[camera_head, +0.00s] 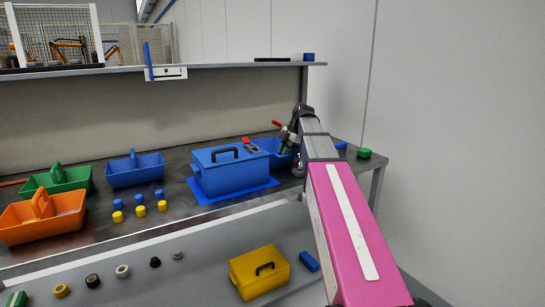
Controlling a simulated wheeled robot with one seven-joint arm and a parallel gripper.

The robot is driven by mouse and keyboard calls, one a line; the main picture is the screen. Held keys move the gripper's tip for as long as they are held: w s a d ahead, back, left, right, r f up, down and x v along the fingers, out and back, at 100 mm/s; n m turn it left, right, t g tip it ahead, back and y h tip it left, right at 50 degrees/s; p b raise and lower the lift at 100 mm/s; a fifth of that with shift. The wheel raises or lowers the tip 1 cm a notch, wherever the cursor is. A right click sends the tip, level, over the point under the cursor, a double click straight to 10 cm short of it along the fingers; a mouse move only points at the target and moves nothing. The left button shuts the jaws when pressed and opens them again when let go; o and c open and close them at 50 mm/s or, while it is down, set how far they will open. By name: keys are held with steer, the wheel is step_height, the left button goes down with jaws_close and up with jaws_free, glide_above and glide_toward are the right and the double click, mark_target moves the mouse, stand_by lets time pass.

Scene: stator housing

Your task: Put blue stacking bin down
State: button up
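A blue bin (277,147), which looks like the stacking bin, is at the right part of the workbench, just right of the blue toolbox. My arm's end is over its right side. My gripper (297,164) is mostly hidden by my own arm links, so its fingers cannot be made out. I cannot tell whether it grips the bin, or whether the bin rests on the bench or is slightly above it.
A blue toolbox (230,172) stands on a blue mat (204,197). A blue tote (134,170), green tote (66,179) and orange tote (42,220) stand left. Several small blue and yellow caps lie between. A green block (364,153) is near the right edge. A yellow toolbox (259,272) sits below.

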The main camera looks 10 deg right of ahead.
jaws_close()
